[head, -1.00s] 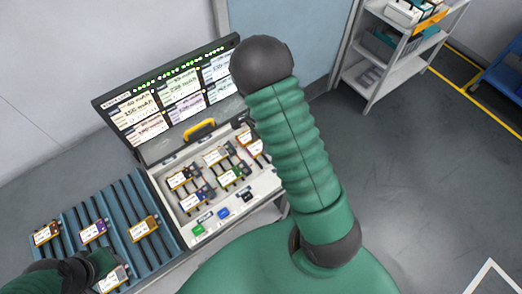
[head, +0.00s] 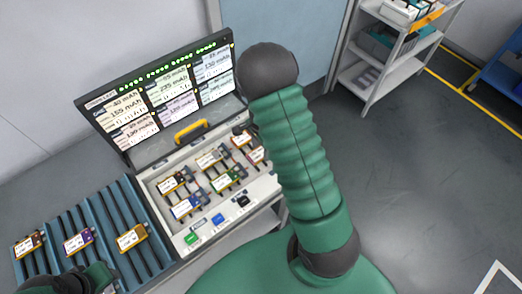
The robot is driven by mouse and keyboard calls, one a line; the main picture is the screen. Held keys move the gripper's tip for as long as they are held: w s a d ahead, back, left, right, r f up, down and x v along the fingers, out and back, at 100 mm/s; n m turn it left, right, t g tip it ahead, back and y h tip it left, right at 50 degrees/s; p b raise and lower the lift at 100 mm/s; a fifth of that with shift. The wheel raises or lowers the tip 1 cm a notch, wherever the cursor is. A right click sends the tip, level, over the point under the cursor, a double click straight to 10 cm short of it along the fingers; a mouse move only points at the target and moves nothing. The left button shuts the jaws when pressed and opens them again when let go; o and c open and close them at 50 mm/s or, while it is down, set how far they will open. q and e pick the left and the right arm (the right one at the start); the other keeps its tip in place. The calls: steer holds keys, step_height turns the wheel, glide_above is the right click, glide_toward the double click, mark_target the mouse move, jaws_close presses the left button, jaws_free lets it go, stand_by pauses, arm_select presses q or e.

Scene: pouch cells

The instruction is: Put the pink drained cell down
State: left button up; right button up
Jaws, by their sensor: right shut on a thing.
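The tester case (head: 160,232) stands open, with several cells in its bays. A cell with a pinkish edge (head: 257,156) shows at the case's right side, partly behind my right arm. I take it for the pink cell. My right gripper (head: 241,131) is mostly hidden behind my arm; a dark part of it shows just above that cell. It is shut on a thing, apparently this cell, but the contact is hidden. Whether the cell touches the bay cannot be told. My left gripper (head: 92,281) is low at the left over the blue rack; its fingers are not clear.
The blue ribbed rack (head: 122,200) left of the case holds a brown (head: 29,244), a purple (head: 78,241) and a yellow-orange cell (head: 131,237). The lid screen (head: 165,90) stands behind the bays. A grey shelf cart (head: 385,75) is at the back right; open floor lies right.

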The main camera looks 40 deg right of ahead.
mark_target(261, 150)
steer(key=shift+w+d+f, duration=0.15)
steer(key=shift+w+d, duration=0.15)
steer(key=shift+d, duration=0.05)
step_height(261, 150, down, 3)
steer(key=shift+s+a+r, duration=0.1)
steer(key=shift+r, duration=0.1)
steer(key=shift+f, duration=0.3)
steer(key=shift+f, duration=0.1)
steer(key=o, duration=1.3)
steer(key=shift+c, duration=0.2)
step_height(261, 150, up, 12)
steer(key=s+a+r+n+t, duration=0.1)
steer(key=s+a+r+n, duration=0.1)
steer(key=a+n, duration=0.7)
steer(key=s+a+r+n+t, duration=0.1)
steer(key=s+a+r+n, duration=0.2)
steer(key=a+n, duration=0.6)
steer(key=shift+s+a+n+t, duration=0.25)
steer(key=shift+s+n, duration=0.35)
steer(key=shift+s, duration=0.6)
